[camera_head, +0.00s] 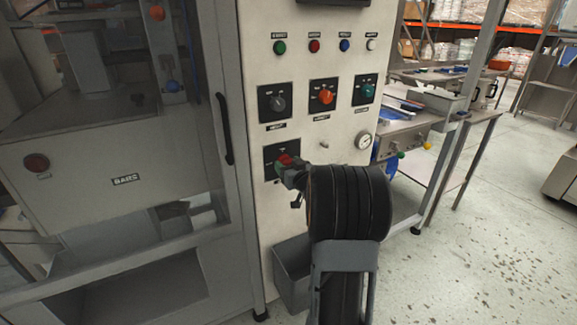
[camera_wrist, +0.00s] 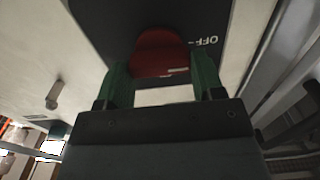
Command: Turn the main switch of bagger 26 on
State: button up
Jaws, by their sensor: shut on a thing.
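The main switch is a red rotary knob (camera_head: 285,160) on a dark square plate (camera_head: 269,168), low on the pale control panel. It also shows in the wrist view as a red knob (camera_wrist: 160,52) with a short white mark near its lower right edge. The word OFF stands upside down on the plate, right of the knob. My gripper (camera_wrist: 162,75) is shut on the red knob, one green finger at each side. In the head view my gripper (camera_head: 290,168) and wrist cover part of the plate. The plate's other lettering is not readable, nor is the bagger number.
Above are a black selector (camera_head: 278,103), an orange knob (camera_head: 325,97), a teal knob (camera_head: 367,91) and several push buttons. A gauge (camera_head: 364,141) sits to the right. A grey bin (camera_head: 293,272) stands below. A glazed door with a black handle (camera_head: 224,128) is left.

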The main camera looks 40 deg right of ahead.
jog(key=shift+r+m, duration=0.1)
jog(key=shift+m, duration=0.3)
jog(key=m+p, duration=0.3)
jog(key=m, duration=0.1)
jog(key=shift+d, duration=0.1)
jog(key=m+p, duration=0.2)
jog(key=m, duration=0.2)
jog(key=shift+m, duration=0.3)
jog(key=shift+d+f+m+p, duration=0.15)
jog(key=shift+m+p, duration=0.95)
jog(key=shift+m, duration=0.95)
jog(key=shift+a+f+m+p, duration=0.15)
jog(key=shift+m+p, duration=0.9)
jog(key=shift+m, duration=1)
jog(key=shift+d+m, duration=0.1)
jog(key=shift+m, duration=0.2)
jog(key=o, duration=0.9)
